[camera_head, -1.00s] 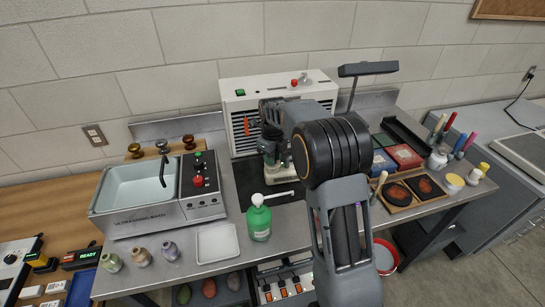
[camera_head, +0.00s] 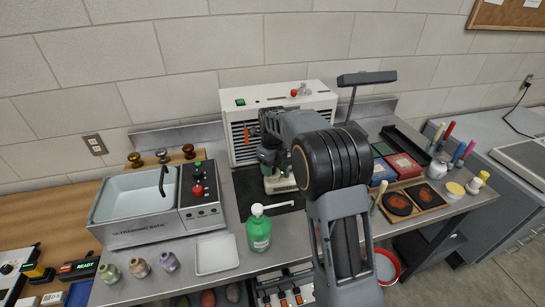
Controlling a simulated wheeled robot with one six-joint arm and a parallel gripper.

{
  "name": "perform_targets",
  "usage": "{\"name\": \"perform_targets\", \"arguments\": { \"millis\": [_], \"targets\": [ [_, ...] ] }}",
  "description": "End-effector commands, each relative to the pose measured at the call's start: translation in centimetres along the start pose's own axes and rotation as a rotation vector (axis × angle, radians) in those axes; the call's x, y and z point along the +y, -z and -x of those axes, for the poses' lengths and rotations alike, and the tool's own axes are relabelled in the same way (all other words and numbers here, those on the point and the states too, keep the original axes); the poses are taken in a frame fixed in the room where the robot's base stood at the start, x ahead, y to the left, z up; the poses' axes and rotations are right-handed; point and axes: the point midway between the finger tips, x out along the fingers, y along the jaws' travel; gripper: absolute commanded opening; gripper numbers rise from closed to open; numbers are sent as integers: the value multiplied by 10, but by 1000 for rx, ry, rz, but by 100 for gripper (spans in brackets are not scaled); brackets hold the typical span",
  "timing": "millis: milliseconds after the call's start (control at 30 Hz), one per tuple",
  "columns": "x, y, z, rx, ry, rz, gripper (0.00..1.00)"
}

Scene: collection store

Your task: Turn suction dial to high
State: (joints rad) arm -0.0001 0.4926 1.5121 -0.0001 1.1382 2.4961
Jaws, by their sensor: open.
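A white louvred unit (camera_head: 312,98) stands at the back of the steel bench against the wall. A small red knob (camera_head: 294,93) with a grey fitting beside it sits on its top, and a green switch (camera_head: 240,102) is at its top left. Which control is the suction dial I cannot read from here. My gripper (camera_head: 268,160) is in front of the unit, below its top and apart from the red knob. It is open; its fingers are small and partly merge with a grey device on the dark mat below. My arm covers part of the unit's right side.
An ultrasonic bath (camera_head: 135,205) with knobs stands left. A green pump bottle (camera_head: 259,230) and a white tray (camera_head: 216,253) are at the front. A lamp (camera_head: 366,78) rises at the back right, near coloured boxes (camera_head: 404,166) and tools. Space above the bench's left is free.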

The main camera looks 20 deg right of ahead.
Motion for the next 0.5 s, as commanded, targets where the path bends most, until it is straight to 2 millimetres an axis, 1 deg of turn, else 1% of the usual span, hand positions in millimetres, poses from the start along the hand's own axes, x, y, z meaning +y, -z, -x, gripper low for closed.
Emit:
{"name": "perform_targets", "arguments": {
  "millis": [167, 300, 500],
  "targets": [
    [0, 0, 25, -5, 4, 0, 52],
    [0, 0, 55, -5, 4, 0, 52],
    [-1, 0, 94, -4, 3, 0, 52]
  ]
}}
